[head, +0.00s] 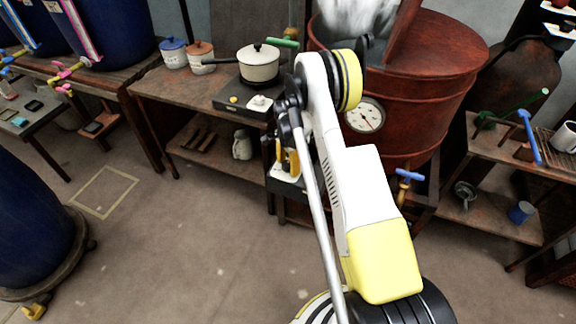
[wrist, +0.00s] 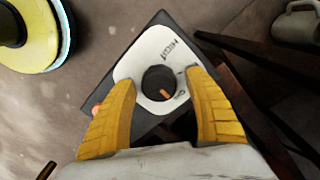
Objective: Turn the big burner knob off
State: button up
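The big burner knob (wrist: 151,79) is dark and round, on a white dial plate (wrist: 133,66) with the lettering HIGH. Its orange pointer mark is at the knob's lower right, near a smaller label that I cannot read surely. My gripper (wrist: 160,79) is open, with one yellow finger on each side of the knob. I cannot tell whether either finger touches it. In the head view my gripper (head: 288,161) points down over the white dial plate (head: 284,178), in front of the big red vat (head: 428,85); the knob is hidden there by my arm.
A smaller burner (head: 232,100) with its own knob and a cream pot (head: 258,66) stands on the table at left. A grey jug (head: 242,145) is on the lower shelf. A blue-handled tap (head: 408,175) sticks out below the vat. The floor in front is clear.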

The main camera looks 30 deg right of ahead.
aim_at(287, 162)
notch_tip(287, 162, up, 12)
jog(key=shift+w, duration=0.2)
dwell(0.4)
dwell(0.4)
